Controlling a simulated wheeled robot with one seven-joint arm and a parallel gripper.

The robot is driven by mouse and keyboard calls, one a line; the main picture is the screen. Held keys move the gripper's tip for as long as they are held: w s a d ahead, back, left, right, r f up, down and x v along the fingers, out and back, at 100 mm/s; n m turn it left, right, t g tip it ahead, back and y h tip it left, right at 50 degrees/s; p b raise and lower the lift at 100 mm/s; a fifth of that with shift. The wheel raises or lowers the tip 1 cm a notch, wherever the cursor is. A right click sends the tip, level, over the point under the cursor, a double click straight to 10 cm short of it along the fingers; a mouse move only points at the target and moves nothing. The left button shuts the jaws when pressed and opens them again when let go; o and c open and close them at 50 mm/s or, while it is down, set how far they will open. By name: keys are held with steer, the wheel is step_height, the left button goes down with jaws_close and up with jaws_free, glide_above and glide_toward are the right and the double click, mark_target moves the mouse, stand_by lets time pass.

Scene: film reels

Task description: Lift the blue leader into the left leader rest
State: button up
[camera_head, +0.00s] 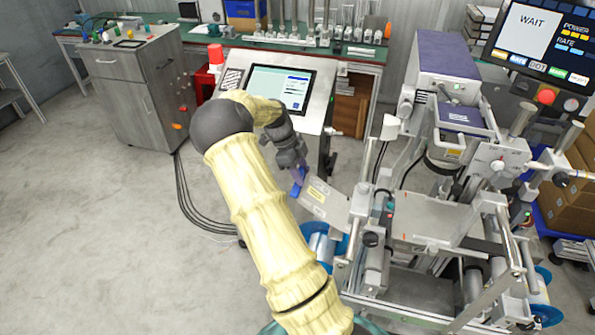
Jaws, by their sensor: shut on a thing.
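My arm reaches from the bottom centre, and my gripper (298,176) points down just left of the film machine. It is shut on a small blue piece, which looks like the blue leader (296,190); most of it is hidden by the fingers. The blue piece is beside the upper left edge of a tilted grey plate with labels (326,203). I cannot tell whether they touch. Below the plate is a reel with blue flanges (318,240), partly hidden by my arm. I cannot clearly make out the left leader rest.
The film machine (430,215), with rollers and posts, fills the right side. A tilted touchscreen console (280,90) stands behind my gripper. A grey cabinet (140,85) stands at the back left, with cables on the floor.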

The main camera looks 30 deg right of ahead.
steer(key=shift+s+d+f+b, duration=0.35)
steer(key=shift+s+d, duration=0.3)
steer(key=shift+s, duration=0.15)
steer(key=shift+s+d+f+b, duration=0.3)
steer(key=shift+s+d, duration=0.35)
steer(key=shift+s, duration=0.1)
steer(key=s+d+f+b, duration=0.2)
steer(key=s+d+f, duration=0.1)
steer(key=s+d, duration=0.3)
steer(key=shift+s+b, duration=0.3)
steer(key=shift+s, duration=0.35)
stand_by(1.6)
steer(key=shift+d+f, duration=0.1)
